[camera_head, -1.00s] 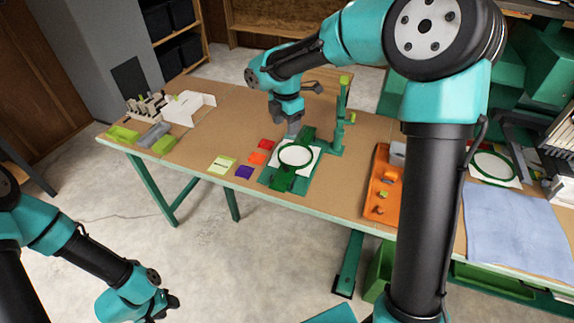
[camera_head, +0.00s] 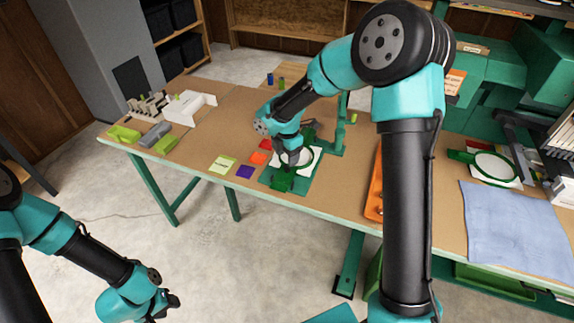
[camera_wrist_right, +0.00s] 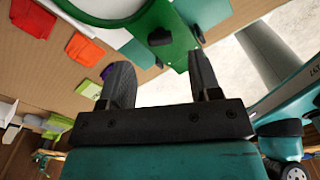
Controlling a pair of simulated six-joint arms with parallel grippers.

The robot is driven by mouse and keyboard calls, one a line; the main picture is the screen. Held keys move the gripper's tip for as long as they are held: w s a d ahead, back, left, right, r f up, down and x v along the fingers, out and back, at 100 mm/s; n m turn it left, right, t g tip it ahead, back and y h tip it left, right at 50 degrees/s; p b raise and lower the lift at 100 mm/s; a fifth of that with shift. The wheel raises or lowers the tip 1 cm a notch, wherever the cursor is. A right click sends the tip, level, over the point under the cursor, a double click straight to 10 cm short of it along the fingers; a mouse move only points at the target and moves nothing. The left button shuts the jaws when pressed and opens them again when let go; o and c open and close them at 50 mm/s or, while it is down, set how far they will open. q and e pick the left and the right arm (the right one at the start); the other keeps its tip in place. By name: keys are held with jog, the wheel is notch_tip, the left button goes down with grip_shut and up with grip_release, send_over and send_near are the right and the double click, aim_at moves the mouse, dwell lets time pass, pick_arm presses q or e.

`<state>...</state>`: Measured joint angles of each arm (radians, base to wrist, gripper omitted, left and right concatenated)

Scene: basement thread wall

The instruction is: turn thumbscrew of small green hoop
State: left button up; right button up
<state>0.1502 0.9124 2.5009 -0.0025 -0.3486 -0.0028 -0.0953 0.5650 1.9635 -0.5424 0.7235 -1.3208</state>
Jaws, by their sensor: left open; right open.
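A green hoop (camera_head: 309,154) with white fabric lies on a green board (camera_head: 299,186) in the middle of the table. Part of its rim (camera_wrist_right: 150,14) shows at the top of the right wrist view, beside a green block (camera_wrist_right: 182,45) with a dark knob (camera_wrist_right: 160,37). I cannot tell which part is the thumbscrew. My right gripper (camera_head: 291,161) is over the hoop's near left side and partly hides it. Its fingers (camera_wrist_right: 163,66) are open and empty, with the green block just beyond them. My left gripper (camera_head: 172,302) is open and empty, low in front of the table.
A second green hoop (camera_head: 493,167) lies at the right, near a blue cloth (camera_head: 515,222). An orange tray (camera_head: 374,195) is partly behind my right arm. Coloured patches (camera_head: 245,171) lie left of the board. A green post (camera_head: 341,125) stands behind the hoop.

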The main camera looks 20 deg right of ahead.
aim_at(287, 169)
notch_tip(287, 169, down, 5)
dwell(0.3)
jog(key=c, duration=0.9)
jog(key=shift+c, duration=0.2)
jog(key=shift+m, duration=0.4)
jog(key=m, duration=1.1)
